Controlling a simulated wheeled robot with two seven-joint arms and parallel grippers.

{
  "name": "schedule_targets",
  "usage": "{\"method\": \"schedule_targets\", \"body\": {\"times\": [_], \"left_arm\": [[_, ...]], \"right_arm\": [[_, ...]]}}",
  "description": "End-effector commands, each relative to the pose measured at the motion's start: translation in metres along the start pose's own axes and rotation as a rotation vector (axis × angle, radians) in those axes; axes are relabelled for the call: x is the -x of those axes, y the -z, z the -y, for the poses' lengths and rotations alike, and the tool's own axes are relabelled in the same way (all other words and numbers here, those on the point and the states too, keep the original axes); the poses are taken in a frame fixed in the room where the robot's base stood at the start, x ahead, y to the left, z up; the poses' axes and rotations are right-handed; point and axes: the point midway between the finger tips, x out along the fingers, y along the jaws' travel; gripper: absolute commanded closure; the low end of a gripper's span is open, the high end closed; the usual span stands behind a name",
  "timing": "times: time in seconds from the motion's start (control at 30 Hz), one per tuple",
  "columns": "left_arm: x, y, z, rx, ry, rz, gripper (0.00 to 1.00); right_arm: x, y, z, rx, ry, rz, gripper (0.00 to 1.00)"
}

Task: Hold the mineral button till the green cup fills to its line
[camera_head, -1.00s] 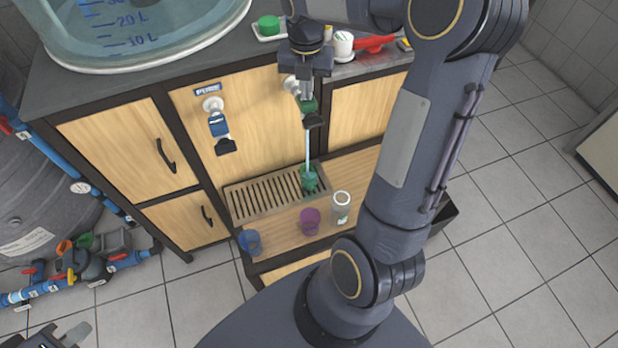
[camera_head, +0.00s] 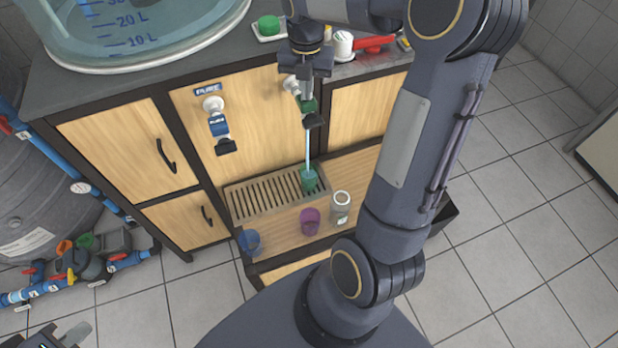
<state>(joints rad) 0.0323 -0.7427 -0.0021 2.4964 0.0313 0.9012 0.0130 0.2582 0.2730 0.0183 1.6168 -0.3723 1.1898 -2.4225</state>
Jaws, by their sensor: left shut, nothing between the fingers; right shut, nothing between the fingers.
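The green cup (camera_head: 309,180) stands on the right end of the slatted drip tray (camera_head: 240,208), under the green-marked tap (camera_head: 309,107). A thin pale stream runs from this tap's spout into the cup. The water level and the cup's line are too small to make out. My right gripper (camera_head: 307,92) is shut and empty, pointing down at the top of the green-marked tap. It hides the button and the sign there, so contact cannot be seen clearly. My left gripper (camera_head: 62,335) is shut at the bottom left edge, partly cut off and away from the cabinet.
The blue PURE tap (camera_head: 219,128) is left of the green one, with no stream. A blue cup (camera_head: 250,242), a purple cup (camera_head: 310,221) and a white-topped jar (camera_head: 340,207) stand on the wooden shelf. A large water tank (camera_head: 140,35) stands on the counter. My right arm spans the right side.

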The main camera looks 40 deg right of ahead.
Motion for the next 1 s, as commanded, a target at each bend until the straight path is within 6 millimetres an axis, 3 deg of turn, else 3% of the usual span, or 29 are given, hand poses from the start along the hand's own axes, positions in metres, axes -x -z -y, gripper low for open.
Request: {"method": "schedule_targets", "body": {"times": [0.53,0.67,0.83,1.0], "left_arm": [[0.001,0.001,-0.001,0.0,0.0,0.0,1.0],[0.015,0.008,-0.007,0.0,0.0,0.0,1.0],[0.045,0.023,-0.021,0.0,0.0,0.0,1.0],[0.048,0.024,-0.022,0.0,0.0,0.0,1.0]], "right_arm": [[0.0,0.001,0.0,0.0,0.002,-0.003,1.0],[0.019,0.001,0.0,0.0,0.001,-0.003,1.0],[0.057,0.0,0.0,0.0,0.001,-0.001,1.0],[0.061,0.0,0.0,0.0,0.001,-0.002,1.0]]}}
